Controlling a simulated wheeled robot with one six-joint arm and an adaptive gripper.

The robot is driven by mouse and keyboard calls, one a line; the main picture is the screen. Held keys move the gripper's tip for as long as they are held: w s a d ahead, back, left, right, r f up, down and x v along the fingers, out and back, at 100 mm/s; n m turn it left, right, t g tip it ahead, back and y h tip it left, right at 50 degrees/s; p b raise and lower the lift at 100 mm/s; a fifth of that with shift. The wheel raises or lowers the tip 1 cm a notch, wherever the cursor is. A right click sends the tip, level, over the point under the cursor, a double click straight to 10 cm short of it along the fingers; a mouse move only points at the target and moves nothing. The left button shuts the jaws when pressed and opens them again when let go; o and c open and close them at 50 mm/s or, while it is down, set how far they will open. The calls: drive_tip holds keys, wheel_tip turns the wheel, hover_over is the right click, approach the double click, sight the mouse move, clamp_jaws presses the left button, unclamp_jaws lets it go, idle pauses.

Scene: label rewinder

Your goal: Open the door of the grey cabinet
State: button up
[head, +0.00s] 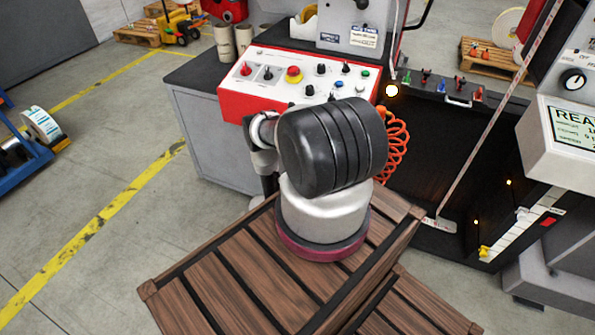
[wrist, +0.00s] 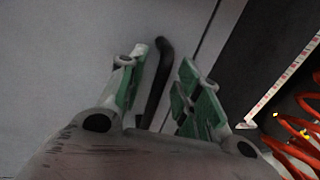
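The grey cabinet (head: 212,155) stands under the red and white control panel in the head view. My arm covers much of its front there, and my gripper is hidden behind the arm. In the wrist view the cabinet's grey door (wrist: 75,50) fills the left and middle. A thin dark seam runs down its right side, and the door looks shut. A black curved handle (wrist: 158,80) stands on it. My gripper (wrist: 164,65) has its green fingers apart, one on each side of the handle. Gaps show between the handle and both fingers.
The control panel (head: 305,77) with buttons and knobs is above the cabinet. A coiled orange hose (head: 395,145) hangs close on the right, also in the wrist view (wrist: 296,140). A dark machine frame is to its right. The floor left of the cabinet is clear.

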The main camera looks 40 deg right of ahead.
drive_tip(key=shift+d, duration=0.45)
clamp_jaws()
drive_tip(key=shift+a, duration=0.1)
